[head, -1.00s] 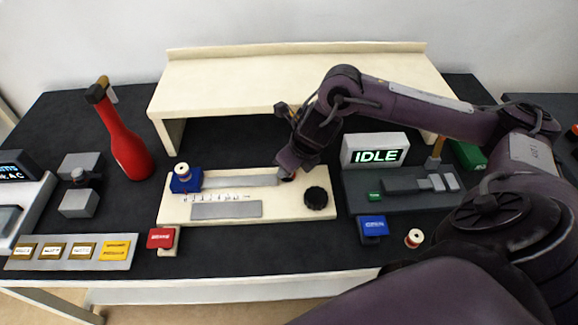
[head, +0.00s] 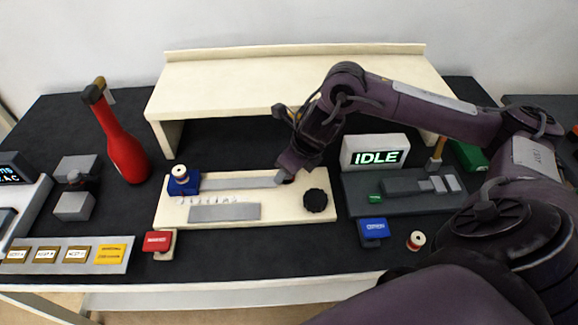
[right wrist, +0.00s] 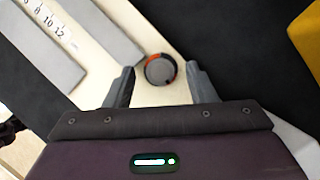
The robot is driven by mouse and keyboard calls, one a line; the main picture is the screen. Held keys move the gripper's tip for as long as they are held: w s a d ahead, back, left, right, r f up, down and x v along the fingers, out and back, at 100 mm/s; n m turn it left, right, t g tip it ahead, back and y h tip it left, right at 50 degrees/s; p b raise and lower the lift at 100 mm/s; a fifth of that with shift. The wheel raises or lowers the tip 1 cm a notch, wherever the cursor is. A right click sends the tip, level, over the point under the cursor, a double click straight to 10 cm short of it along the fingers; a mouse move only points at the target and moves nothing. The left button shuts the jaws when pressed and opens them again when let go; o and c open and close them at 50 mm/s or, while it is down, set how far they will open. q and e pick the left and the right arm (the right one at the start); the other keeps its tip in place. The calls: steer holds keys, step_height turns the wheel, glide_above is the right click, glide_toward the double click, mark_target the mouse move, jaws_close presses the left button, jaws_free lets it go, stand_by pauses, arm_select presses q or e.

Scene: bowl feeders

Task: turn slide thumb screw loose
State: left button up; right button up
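The thumb screw (right wrist: 160,70), a round grey knob with an orange-red and dark ring, sits on the cream board (right wrist: 185,50) in the right wrist view. My right gripper (right wrist: 161,80) is open, with one finger on each side of the screw and a visible gap to both. Its fingertips reach about level with the screw. In the head view the right gripper (head: 285,173) is at the right end of the grey slide bar (head: 240,181) and mostly hides the screw. A blue block (head: 183,184) with a spool sits at the bar's left end. My left gripper is out of view.
A black knob (head: 315,200) and a second grey bar (head: 224,212) are on the board. The IDLE display (head: 375,152) stands to the right, a red bottle (head: 124,150) to the left. A cream shelf (head: 290,80) rises behind. Red (head: 158,241) and blue (head: 374,228) buttons stand in front.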

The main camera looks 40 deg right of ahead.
steer(key=shift+r, duration=0.1)
steer(key=shift+r, duration=0.3)
steer(key=v, duration=0.7)
steer(key=shift+s+f, duration=0.1)
steer(key=shift+s, duration=0.05)
